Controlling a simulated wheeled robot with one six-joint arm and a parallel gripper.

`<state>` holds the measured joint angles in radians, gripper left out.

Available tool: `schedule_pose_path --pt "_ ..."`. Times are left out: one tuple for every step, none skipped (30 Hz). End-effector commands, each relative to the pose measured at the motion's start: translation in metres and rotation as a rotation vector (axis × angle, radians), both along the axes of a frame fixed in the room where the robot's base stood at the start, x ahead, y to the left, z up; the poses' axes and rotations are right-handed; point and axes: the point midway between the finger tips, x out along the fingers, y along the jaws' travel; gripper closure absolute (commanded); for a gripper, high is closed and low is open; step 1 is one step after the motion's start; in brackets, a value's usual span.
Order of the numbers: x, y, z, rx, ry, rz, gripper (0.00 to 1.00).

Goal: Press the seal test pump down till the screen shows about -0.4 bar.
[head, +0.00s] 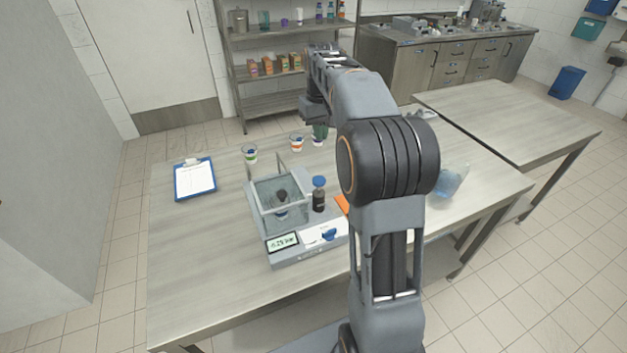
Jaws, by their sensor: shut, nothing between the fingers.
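The seal test unit (295,256) stands on the near part of the steel table. Its clear chamber (262,213) has a small dark-topped item (281,203) inside. The screen (283,242) is small and seems to read about -0.25 bar; the sign is hard to make out. The pump (319,199), a dark cylinder with a blue top, stands upright at the chamber's right side. A blue knob (329,235) sits in front of it. My gripper (314,116) is shut and empty, beyond the pump and apart from it; its fingertips are hard to make out.
Cups (250,155) (296,143) stand behind the unit. A blue clipboard (195,179) lies at the left. An orange item (342,204) is partly hidden by my arm. A clear bluish bag (448,182) lies at the right. The table's front left is clear.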

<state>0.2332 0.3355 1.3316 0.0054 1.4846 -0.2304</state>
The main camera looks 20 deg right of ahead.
Motion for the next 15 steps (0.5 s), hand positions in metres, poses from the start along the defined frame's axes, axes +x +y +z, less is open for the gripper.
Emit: schedule_pose_path --pt "0.000 0.000 0.000 0.000 0.000 0.000 1.00" --pt "0.000 0.000 0.000 0.000 0.000 0.000 1.00" --pt "0.000 0.000 -0.001 0.000 0.000 0.000 1.00" --pt "0.000 0.000 -0.001 0.000 0.000 0.000 1.00" --pt "0.000 0.000 -0.002 0.000 0.000 0.000 1.00" --pt "0.000 0.000 -0.005 0.000 0.000 0.000 1.00" --pt "0.000 0.000 -0.007 0.000 0.000 0.000 1.00" --pt "0.000 0.000 -0.010 0.001 0.001 0.000 1.00" --pt "0.000 0.000 -0.014 0.001 0.002 0.000 1.00" --pt "0.000 0.000 -0.019 0.001 0.002 0.000 1.00" --pt "-0.001 0.000 -0.023 0.001 0.003 0.000 1.00" --pt "-0.001 0.000 -0.030 0.001 0.003 0.000 1.00" --pt "-0.001 0.000 -0.036 0.001 0.004 0.000 1.00" --pt "-0.001 0.000 -0.042 0.001 0.004 0.000 1.00" --pt "-0.001 0.000 -0.049 0.001 0.004 0.000 1.00"
